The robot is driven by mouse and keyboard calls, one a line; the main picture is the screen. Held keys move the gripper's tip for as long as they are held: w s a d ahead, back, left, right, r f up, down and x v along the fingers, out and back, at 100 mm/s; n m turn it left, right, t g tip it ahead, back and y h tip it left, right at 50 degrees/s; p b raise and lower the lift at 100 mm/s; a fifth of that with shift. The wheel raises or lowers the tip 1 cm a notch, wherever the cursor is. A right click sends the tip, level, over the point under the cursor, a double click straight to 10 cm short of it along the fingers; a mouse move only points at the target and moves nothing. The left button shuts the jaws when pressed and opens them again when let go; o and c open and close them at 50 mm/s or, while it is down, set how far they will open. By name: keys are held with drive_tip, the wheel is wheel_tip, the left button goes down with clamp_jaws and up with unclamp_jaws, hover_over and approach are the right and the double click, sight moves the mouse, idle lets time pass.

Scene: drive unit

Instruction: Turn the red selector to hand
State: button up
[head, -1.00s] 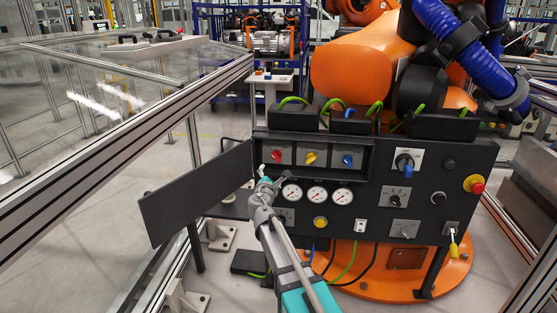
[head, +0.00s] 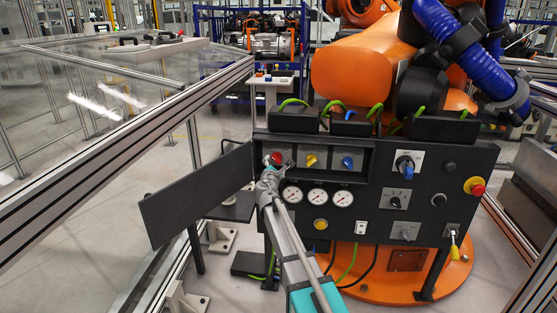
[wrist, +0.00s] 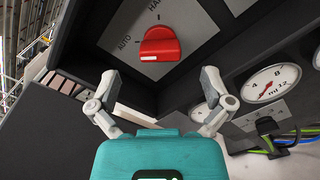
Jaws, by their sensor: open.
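The red selector (wrist: 159,45) shows in the wrist view on a grey plate, straight ahead of my gripper. The plate is marked AUTO at its left and has a partly cut-off label starting HA above it. The selector's white mark is at its left side, near AUTO. In the head view the red selector (head: 276,158) sits in the recess at the left, partly hidden by my gripper (head: 268,176). In the wrist view my gripper (wrist: 159,92) is open and empty. Its fingers are apart, one to each side below the selector, and do not touch it.
A yellow selector (head: 311,160) and a blue selector (head: 347,162) are right of the red one in the same recess. Gauges (head: 317,198) lie just below. An open dark door panel (head: 195,195) stands out at the left.

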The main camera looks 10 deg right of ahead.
sight(277, 160)
drive_tip(key=shift+x, duration=2.6)
